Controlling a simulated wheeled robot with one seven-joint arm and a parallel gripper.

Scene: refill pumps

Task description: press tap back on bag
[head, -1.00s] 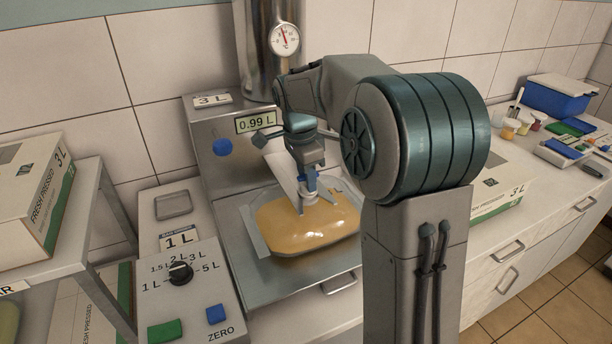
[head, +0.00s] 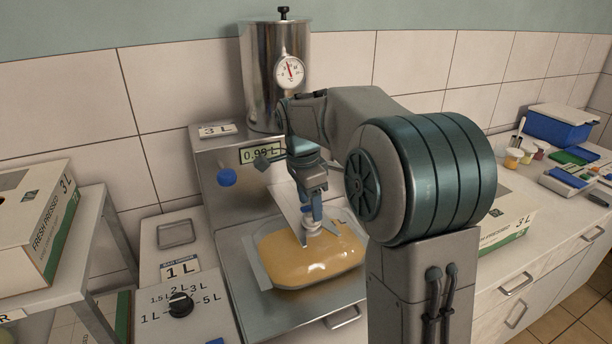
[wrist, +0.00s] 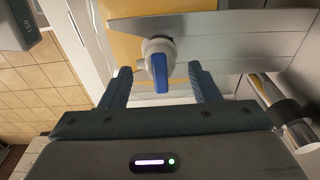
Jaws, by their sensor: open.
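The bag (head: 312,265) is a clear pouch filled with orange-yellow liquid, lying on the metal tray of the filling machine. The tap (wrist: 160,62), white with a blue lever, shows in the wrist view at the bag's edge, between and just beyond my fingertips. Whether it is fully seated on the bag cannot be told. My gripper (wrist: 160,88) is open, one finger on each side of the tap's lever, with gaps to both. In the head view my gripper (head: 312,228) points down over the bag's far part and hides most of the tap.
The filling machine (head: 218,150) has a 0.99 L display and a metal tank (head: 262,75) with a dial behind. A control box with a knob (head: 181,303) stands at left. A blue box (head: 562,98) is at far right.

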